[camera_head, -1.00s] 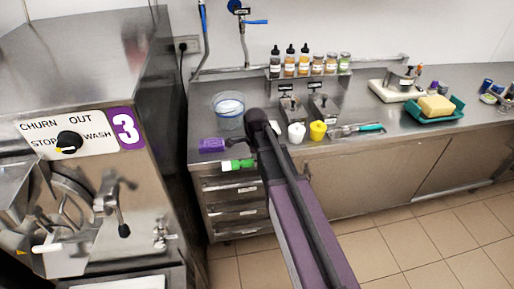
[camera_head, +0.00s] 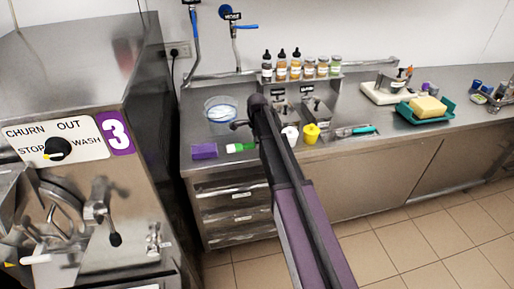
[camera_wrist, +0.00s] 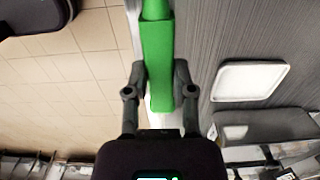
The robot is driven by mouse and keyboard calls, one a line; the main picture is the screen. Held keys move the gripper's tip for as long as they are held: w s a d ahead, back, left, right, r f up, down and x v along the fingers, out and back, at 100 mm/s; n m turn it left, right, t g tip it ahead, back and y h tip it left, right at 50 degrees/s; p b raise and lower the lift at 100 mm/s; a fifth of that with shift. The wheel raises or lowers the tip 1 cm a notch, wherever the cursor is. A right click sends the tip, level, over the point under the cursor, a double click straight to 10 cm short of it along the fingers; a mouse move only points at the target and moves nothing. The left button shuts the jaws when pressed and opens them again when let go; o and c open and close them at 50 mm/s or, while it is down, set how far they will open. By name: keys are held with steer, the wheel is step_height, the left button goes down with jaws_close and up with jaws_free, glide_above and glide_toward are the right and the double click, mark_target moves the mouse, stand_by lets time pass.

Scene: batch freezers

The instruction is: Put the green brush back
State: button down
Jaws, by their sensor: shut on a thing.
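The green brush (camera_head: 240,147) shows in the head view at the counter's front edge, just right of a purple block. In the wrist view its long green handle (camera_wrist: 157,65) runs up between the fingers of my gripper (camera_wrist: 159,72), which is shut on it. The brush's far end runs out of the top of the wrist view. In the head view my dark arm hides most of the gripper. The wrist view shows floor tiles left of the handle and a grey surface to the right.
The purple block (camera_head: 204,151) lies at the counter's left front corner, with a clear tub (camera_head: 221,109) behind it. A white cup (camera_head: 290,134) and a yellow cup (camera_head: 311,133) stand right of my arm. Bottles (camera_head: 281,66) line the back shelf. Machine 3 (camera_head: 75,140) stands left.

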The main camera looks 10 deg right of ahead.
mark_target(257, 151)
steer(key=shift+w+d, duration=0.1)
steer(key=shift+w, duration=0.1)
steer(key=shift+w+d, duration=0.15)
steer(key=shift+w, duration=0.3)
steer(key=shift+w+d+f, duration=0.1)
steer(key=shift+w+f, duration=0.15)
steer(key=shift+w, duration=0.05)
steer(key=shift+s+f+b, duration=0.15)
steer(key=shift+f+b, duration=1.45)
steer(key=shift+b, duration=0.25)
steer(key=shift+f, duration=0.1)
steer(key=shift+c, duration=2.3)
jaws_free()
step_height(257, 151, up, 12)
steer(key=p, duration=1.2)
